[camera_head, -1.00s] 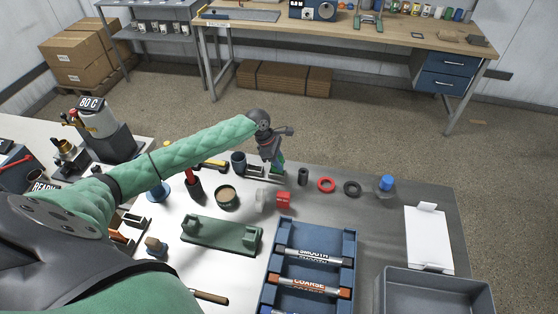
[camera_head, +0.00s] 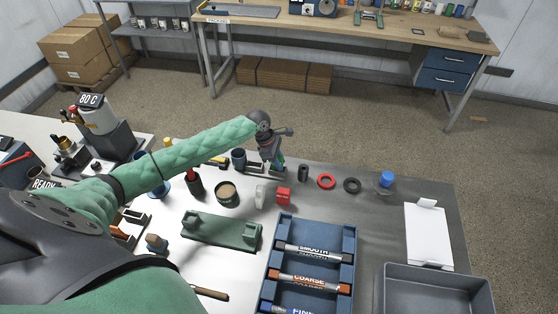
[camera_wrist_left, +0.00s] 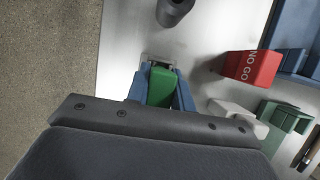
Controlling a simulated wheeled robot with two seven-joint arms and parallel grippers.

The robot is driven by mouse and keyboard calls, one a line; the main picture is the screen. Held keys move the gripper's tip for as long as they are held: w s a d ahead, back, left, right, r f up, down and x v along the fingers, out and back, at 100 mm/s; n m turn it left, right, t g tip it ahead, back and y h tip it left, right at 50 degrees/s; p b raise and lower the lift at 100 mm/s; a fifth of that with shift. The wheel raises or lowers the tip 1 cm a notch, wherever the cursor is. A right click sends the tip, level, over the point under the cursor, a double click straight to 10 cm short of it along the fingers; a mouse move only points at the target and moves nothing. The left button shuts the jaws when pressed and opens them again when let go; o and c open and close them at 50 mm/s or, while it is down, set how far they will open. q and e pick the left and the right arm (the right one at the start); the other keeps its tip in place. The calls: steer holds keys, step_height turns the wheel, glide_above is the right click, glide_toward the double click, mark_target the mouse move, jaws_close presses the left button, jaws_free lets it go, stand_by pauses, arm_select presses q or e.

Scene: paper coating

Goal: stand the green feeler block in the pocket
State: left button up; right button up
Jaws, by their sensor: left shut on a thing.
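The green feeler block (camera_wrist_left: 160,86) is between the blue fingers of my left gripper (camera_wrist_left: 162,90) in the left wrist view, and the gripper is shut on it. In the head view the left gripper (camera_head: 274,166) is at the back edge of the table, with a little of the green block showing beside it. A small grey metal piece (camera_wrist_left: 158,58), maybe the pocket, shows right at the block's far end. I cannot tell whether the block is inside it or above it. My right gripper is not in view.
A red NO GO block (camera_head: 284,195) and a white piece (camera_head: 261,194) stand just in front of the gripper. A dark cylinder (camera_head: 303,173) and a red ring (camera_head: 326,181) are to the right. A green stand (camera_head: 220,231) and a blue tray (camera_head: 346,243) are nearer.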

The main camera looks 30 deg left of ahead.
arm_select(q)
steer(key=shift+f, duration=0.25)
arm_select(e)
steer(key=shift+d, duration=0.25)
arm_select(q)
steer(key=o, duration=1.1)
steer(key=shift+c, duration=0.2)
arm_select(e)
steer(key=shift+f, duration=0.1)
arm_select(q)
steer(key=shift+a+r+b, duration=0.15)
steer(key=shift+r+b, duration=0.1)
steer(key=shift+b, duration=0.05)
steer(key=b+v, duration=0.2)
steer(key=v, duration=0.4)
steer(key=shift+f+b, duration=0.1)
steer(key=shift+b, duration=0.3)
steer(key=shift+s+a+r, duration=0.1)
steer(key=shift+a+r, duration=0.1)
steer(key=shift+r, duration=0.45)
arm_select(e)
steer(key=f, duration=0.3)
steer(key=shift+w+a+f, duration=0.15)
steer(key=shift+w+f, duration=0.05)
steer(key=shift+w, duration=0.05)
